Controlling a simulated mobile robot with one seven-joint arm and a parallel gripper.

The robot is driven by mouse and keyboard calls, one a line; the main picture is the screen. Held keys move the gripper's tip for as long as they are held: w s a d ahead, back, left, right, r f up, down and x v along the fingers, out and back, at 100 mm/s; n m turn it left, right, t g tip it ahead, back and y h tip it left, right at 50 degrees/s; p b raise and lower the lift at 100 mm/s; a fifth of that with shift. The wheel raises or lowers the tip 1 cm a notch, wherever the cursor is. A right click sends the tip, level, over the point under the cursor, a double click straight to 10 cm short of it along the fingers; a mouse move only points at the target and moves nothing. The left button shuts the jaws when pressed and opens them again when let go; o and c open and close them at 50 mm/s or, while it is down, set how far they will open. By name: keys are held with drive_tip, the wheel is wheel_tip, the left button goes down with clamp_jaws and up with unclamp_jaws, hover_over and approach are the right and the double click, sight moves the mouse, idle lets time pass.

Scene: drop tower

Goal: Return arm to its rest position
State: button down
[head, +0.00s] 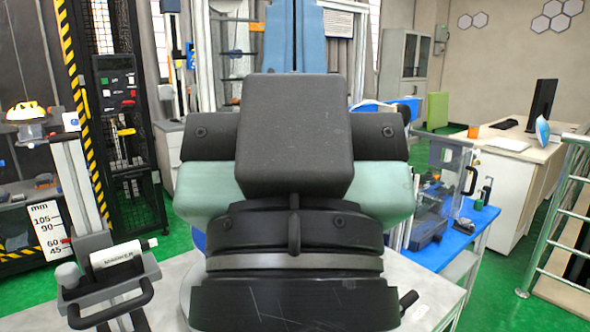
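No gripper fingers can be made out in the head view. A large dark grey and black assembly with pale green sides fills the middle of the picture, close to the camera. I cannot tell for sure whether it is part of my arm. It hides much of what lies behind it. No held object shows.
A blue table (457,236) with a clear-walled device stands at right, before a desk (511,170) with a monitor (541,104). A metal railing (557,222) is at far right. A black-yellow striped frame (84,110) and a scale marked in mm (48,224) stand left. Green floor shows between.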

wheel_tip(320, 180, up, 23)
drive_tip(key=p, duration=2.1)
drive_tip(key=shift+r, duration=0.2)
